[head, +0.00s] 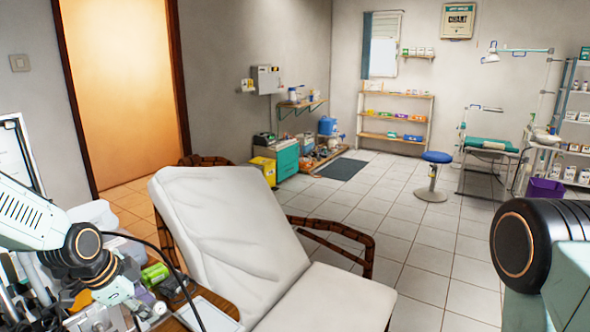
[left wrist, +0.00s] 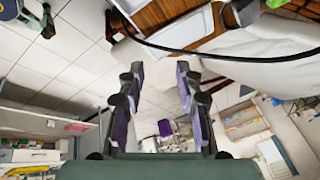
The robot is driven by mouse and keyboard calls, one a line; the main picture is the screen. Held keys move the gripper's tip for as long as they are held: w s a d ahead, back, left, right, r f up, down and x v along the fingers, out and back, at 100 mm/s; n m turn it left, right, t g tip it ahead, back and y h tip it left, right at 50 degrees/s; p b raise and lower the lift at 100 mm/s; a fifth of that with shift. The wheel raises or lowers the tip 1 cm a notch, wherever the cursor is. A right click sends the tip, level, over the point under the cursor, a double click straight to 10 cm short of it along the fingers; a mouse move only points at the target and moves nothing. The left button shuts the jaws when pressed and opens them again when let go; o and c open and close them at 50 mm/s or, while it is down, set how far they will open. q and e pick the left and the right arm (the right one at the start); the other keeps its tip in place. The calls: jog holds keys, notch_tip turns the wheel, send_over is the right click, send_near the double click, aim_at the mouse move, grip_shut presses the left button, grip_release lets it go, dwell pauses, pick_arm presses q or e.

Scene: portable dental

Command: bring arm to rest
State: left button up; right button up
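My left arm comes in at the lower left of the head view, with its dark round joint above the cluttered table. In the left wrist view my left gripper (left wrist: 160,75) has its two dark, purple-padded fingers apart. Nothing is held between them, and tiled floor shows through the gap. In the head view the gripper end is small and hard to separate from the clutter behind it. A dark round joint and a pale green link of mine stand at the right edge of the head view. My right gripper is not in view.
A white reclining chair (head: 232,232) stands close in front. A wooden table (head: 185,312) with a white tray (head: 210,314) and a green item (head: 155,273) is at the lower left. A black cable (left wrist: 165,48) crosses near the gripper. A blue stool (head: 436,158) stands farther off on open tiled floor.

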pick_arm(q)
jog(key=s+d+f+n+b, duration=0.2)
jog(key=s+d+f+n, duration=0.35)
jog(key=f, duration=0.25)
jog(key=s+d+f+n+b, duration=0.2)
jog(key=s+d+f+n, duration=0.2)
jog(key=s+f+n, duration=0.3)
jog(key=s+f+g+b, duration=0.1)
jog(key=s+f, duration=0.3)
jog(key=s, duration=0.3)
jog(key=s+d+f+g+y+b, duration=0.1)
jog(key=s+f+g, duration=0.1)
jog(key=s, duration=0.5)
jog(key=s+d+f+g+y+b, duration=0.1)
jog(key=s+f, duration=0.4)
jog(key=s, duration=0.2)
jog(key=shift+s+d+f+g, duration=0.15)
jog(key=shift+s+f+g, duration=0.1)
jog(key=shift+f+g, duration=0.1)
jog(key=shift+m, duration=0.25)
